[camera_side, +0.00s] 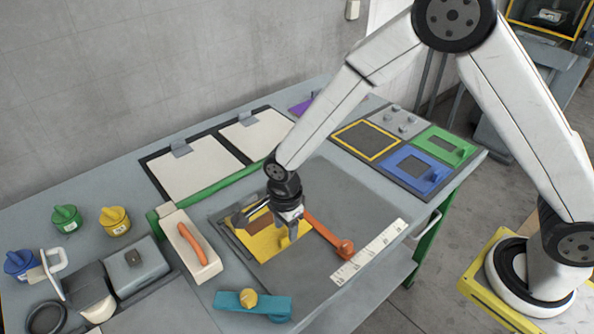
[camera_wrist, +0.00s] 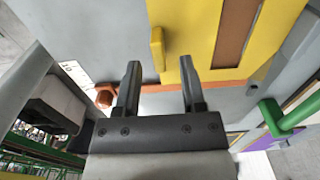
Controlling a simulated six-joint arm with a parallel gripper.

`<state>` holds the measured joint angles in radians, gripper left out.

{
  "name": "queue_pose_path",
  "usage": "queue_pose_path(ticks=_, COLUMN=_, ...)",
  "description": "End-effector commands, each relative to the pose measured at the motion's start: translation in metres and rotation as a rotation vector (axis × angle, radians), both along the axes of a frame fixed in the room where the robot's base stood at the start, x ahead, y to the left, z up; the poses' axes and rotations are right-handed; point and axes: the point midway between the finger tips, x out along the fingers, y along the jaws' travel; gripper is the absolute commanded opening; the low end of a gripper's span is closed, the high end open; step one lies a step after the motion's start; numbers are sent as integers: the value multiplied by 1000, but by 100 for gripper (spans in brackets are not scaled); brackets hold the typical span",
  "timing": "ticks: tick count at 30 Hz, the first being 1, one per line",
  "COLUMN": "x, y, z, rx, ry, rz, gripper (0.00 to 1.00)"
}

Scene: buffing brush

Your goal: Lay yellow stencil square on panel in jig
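The yellow stencil square (camera_side: 268,246) lies in the grey jig (camera_side: 232,238) in the middle of the bench, apparently flat. It also shows in the wrist view (camera_wrist: 205,60), with a raised yellow tab (camera_wrist: 157,48) near its edge. A brown strip (camera_wrist: 236,35) shows through its slot, apparently the panel beneath; the rest of the panel is covered. My gripper (camera_wrist: 161,78) is open, its two fingers apart with nothing held between them. It is close above the stencil, and the tab lies beyond the fingertips in the wrist view. Exact clearance cannot be told.
An orange bar with a knob (camera_side: 345,248) lies at the jig's right. A ruler (camera_side: 368,252) lies beyond it. A blue stencil (camera_side: 415,170) and green stencil (camera_side: 443,146) sit beside a yellow-outlined empty place (camera_side: 366,140). A teal bar (camera_side: 265,306) is in front.

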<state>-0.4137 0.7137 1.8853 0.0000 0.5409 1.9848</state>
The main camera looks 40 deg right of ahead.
Motion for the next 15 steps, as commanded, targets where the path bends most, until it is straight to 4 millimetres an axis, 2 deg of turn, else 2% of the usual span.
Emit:
queue_pose_path(ticks=8, x=0, y=0, z=2, rx=0, ry=-1, rz=0, gripper=52)
queue_pose_path(ticks=15, x=0, y=0, z=14, rx=1, ry=-2, rz=0, gripper=52)
